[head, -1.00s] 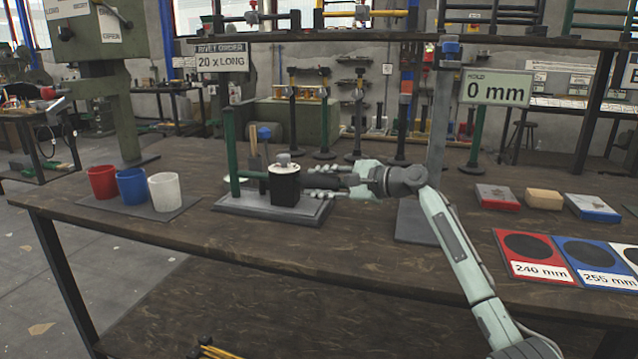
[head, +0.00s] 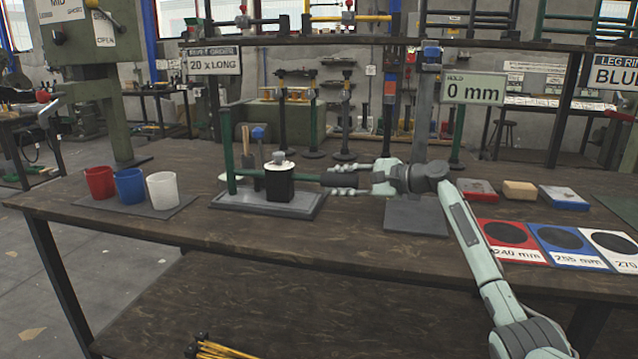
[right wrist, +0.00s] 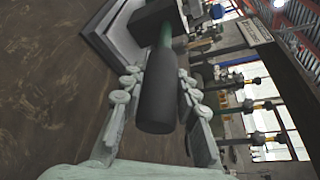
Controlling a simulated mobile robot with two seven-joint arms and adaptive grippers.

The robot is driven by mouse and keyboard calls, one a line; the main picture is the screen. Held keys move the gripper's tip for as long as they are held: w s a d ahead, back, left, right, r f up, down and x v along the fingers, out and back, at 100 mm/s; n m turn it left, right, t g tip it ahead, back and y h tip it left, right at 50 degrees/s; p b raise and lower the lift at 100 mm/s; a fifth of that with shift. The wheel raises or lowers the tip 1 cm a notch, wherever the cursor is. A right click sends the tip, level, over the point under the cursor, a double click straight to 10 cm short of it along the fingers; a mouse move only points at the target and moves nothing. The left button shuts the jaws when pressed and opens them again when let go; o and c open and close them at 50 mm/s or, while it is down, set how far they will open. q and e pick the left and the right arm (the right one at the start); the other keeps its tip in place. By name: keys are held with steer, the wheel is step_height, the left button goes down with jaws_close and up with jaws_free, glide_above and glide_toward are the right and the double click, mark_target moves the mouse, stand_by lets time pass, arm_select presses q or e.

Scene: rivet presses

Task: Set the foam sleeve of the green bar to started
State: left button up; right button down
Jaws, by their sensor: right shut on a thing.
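The green bar (head: 248,173) lies level in a fixture on a grey base plate (head: 225,203). It runs from an upright green post into a black block (head: 280,185) with a round white top. The black foam sleeve (head: 340,180) is to the right of the block, in line with the bar. My right gripper (head: 342,181) is shut on the sleeve. In the right wrist view the sleeve (right wrist: 157,100) lies between the fingers, with a short green stretch of bar (right wrist: 167,40) beyond it. I cannot tell how far the sleeve overlaps the bar. My left gripper is out of view.
Red (head: 100,182), blue (head: 130,186) and white (head: 163,190) cups stand on a mat at left. A grey post with a "0 mm" sign (head: 473,89) stands behind my right arm. Coloured boxes (head: 519,191) and length cards (head: 505,236) lie at right. The table front is clear.

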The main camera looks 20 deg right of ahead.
steer(key=shift+s+d+f, duration=0.1)
steer(key=shift+s+d, duration=0.15)
steer(key=shift+d, duration=0.05)
steer(key=c, duration=1.1)
jaws_free()
steer(key=v, duration=1.2)
steer(key=shift+w+d, duration=0.1)
steer(key=shift+d, duration=0.05)
